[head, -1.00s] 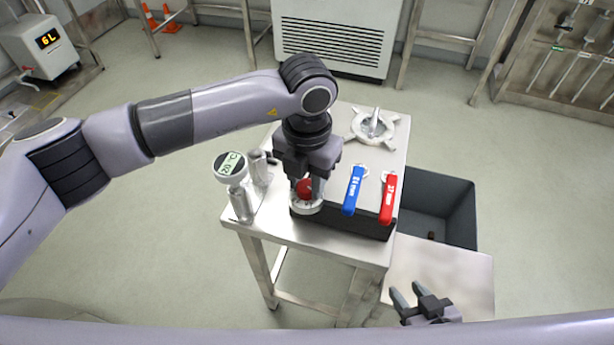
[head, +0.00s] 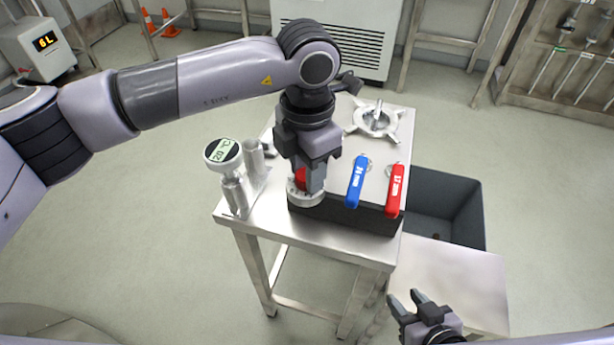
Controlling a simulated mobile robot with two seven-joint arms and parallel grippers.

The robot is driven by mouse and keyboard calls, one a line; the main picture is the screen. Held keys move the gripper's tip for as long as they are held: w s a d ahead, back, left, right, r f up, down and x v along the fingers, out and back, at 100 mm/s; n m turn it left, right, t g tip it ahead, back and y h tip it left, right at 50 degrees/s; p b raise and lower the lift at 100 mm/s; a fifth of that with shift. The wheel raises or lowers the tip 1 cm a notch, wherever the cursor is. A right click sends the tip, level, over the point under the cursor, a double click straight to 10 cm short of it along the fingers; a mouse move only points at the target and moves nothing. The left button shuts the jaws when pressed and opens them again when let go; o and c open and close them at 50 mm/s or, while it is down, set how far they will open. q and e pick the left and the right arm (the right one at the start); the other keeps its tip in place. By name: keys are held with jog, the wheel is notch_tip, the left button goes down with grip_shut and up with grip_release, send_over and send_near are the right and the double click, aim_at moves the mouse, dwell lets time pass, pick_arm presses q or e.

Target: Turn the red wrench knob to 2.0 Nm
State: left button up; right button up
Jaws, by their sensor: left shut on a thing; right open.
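The red knob (head: 300,178) sits on a pale round dial (head: 303,197) at the front left corner of the black block on the steel table. My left gripper (head: 308,186) points down and is shut on the red knob, hiding much of it. The dial's markings are too small to read. My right gripper (head: 416,306) is open and empty at the bottom right, near the lower steel surface.
A digital gauge (head: 222,152) stands on metal cylinders at the table's left; its digits are not clearly legible. A metal flange with a spoked shape (head: 376,120) is at the back of the steel table (head: 340,240). A dark grey bin (head: 465,215) stands to the right.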

pick_arm(q)
jog(key=m+b, duration=0.2)
jog(key=m, duration=0.1)
jog(key=shift+f, duration=0.15)
jog(key=m+b, duration=0.1)
jog(key=m, duration=0.1)
jog(key=shift+m+b, duration=0.4)
jog(key=m+b, duration=0.1)
jog(key=m, duration=0.2)
jog(key=shift+s, duration=0.1)
jog(key=shift+m+b, duration=0.65)
jog(key=shift+m, duration=0.95)
jog(key=shift+r, duration=0.2)
jog(key=o, duration=1.1)
jog(key=shift+c, duration=0.2)
jog(key=shift+r+p, duration=0.3)
jog(key=shift+r, duration=3.3)
